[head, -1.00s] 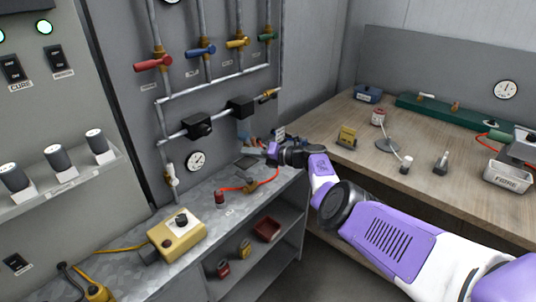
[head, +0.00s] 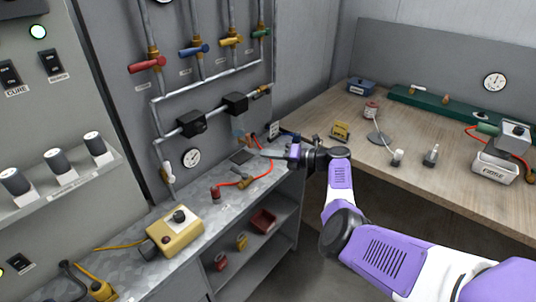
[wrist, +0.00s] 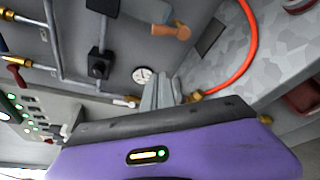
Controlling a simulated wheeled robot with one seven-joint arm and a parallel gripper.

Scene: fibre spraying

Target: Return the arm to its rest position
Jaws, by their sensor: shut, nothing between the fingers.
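My gripper (head: 268,154) is at the end of my purple and white arm, above the right end of the grey metal bench (head: 205,203). Its thin fingers point left toward the pipe wall. In the wrist view the fingers (wrist: 160,90) lie together, with nothing seen between them. Below and beside the gripper, a red hose (head: 258,181) lies curved on the bench and also shows in the wrist view (wrist: 245,60). The hose appears apart from the fingers, though the exact gap cannot be told.
A pipe wall with coloured valve handles (head: 147,65) and black boxes (head: 235,103) stands behind the bench. A yellow control box (head: 174,232) sits on the bench. Open floor lies between bench and table.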

